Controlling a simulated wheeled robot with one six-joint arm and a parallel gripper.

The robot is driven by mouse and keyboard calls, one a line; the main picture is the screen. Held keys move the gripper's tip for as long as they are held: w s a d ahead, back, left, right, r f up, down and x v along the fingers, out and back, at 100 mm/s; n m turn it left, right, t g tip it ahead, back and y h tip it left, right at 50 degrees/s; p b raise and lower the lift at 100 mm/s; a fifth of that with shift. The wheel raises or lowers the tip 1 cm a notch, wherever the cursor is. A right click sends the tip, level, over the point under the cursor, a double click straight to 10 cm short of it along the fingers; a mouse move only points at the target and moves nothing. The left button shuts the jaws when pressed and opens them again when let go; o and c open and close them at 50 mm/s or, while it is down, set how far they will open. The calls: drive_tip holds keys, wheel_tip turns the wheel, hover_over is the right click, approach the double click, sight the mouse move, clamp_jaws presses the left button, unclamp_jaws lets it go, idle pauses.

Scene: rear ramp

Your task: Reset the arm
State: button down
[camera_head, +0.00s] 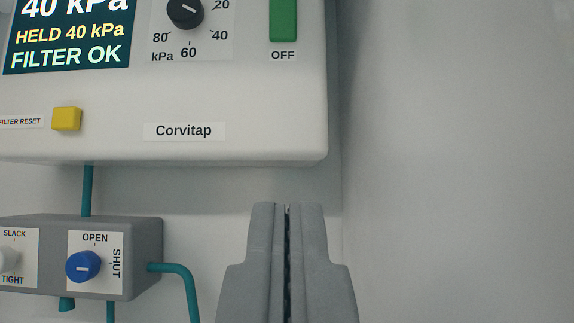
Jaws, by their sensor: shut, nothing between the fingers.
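My gripper (287,207) is at the bottom middle of the view, its two grey fingers pressed together with nothing between them. It points up toward the lower edge of a white Corvitap unit (270,130), apart from it as far as I can tell. Most of my arm is out of view.
The unit has a screen (68,35) reading "HELD 40 kPa" and "FILTER OK", a black dial (185,10), a green OFF switch (283,20) and a yellow button (67,119). Below left, a grey box (145,255) has a blue knob (83,267) and teal tubes (185,275). The right is bare wall.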

drive_tip(key=s+a+r+g, duration=0.1)
drive_tip(key=s+g, duration=0.6)
drive_tip(key=s, duration=2.2)
drive_tip(key=shift+s+a+r+g, duration=0.15)
drive_tip(key=shift+s+r+g, duration=0.1)
drive_tip(key=shift+s+g, duration=0.15)
drive_tip(key=c, duration=2.2)
unclamp_jaws()
drive_tip(key=shift+w, duration=0.1)
